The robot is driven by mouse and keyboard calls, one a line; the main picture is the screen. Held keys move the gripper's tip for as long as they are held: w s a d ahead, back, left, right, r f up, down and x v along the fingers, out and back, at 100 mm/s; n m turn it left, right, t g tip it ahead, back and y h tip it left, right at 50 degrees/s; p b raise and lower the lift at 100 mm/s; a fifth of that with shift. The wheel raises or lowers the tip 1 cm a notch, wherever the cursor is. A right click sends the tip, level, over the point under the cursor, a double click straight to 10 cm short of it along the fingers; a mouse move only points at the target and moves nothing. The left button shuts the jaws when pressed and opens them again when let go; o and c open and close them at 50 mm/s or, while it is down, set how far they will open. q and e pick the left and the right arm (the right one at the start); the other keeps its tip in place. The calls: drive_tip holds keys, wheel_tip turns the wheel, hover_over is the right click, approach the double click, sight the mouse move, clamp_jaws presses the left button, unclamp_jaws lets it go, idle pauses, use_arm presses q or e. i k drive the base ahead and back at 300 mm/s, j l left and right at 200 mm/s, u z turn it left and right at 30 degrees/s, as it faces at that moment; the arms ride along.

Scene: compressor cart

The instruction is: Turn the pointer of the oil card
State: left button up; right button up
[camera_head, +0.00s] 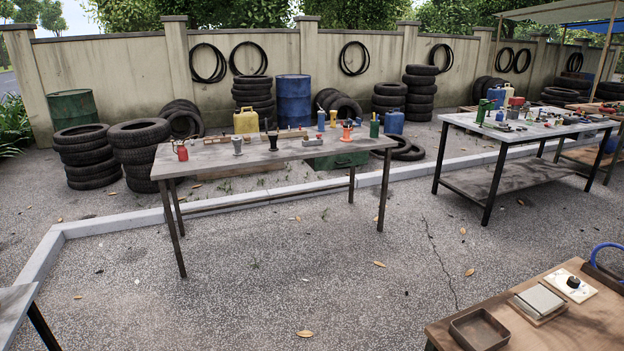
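A cream card (590,291) with a round black knob (573,282) lies on a brown wooden bench top at the lower right. It is the only thing here that looks like a card with a turning pointer. Small dark marks show on it, but they are too small to read. I cannot tell which way its pointer faces. Neither of my grippers is in view.
On the same wooden bench (585,330) are a shallow brown tray (479,331), a pale pad (540,299) and a blue hose (605,247). A long table (225,155) and a right-hand table (515,130) stand farther back. Open gravel lies between them.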

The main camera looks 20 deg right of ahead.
sight(573, 282)
drive_tip(key=i+z, duration=0.25)
drive_tip(key=i, duration=0.3)
drive_tip(key=i+j+z, duration=0.1)
drive_tip(key=i+z, duration=0.15)
drive_tip(key=i, duration=0.3)
drive_tip(key=i+j+z, duration=0.2)
drive_tip(key=i, duration=0.35)
drive_tip(key=i+z, duration=0.2)
drive_tip(key=z, duration=0.3)
drive_tip(key=i+z, duration=0.25)
drive_tip(key=z, duration=0.2)
drive_tip(key=i+z, duration=0.2)
drive_tip(key=z, duration=0.3)
drive_tip(key=i+j+z, duration=0.2)
drive_tip(key=z, duration=0.25)
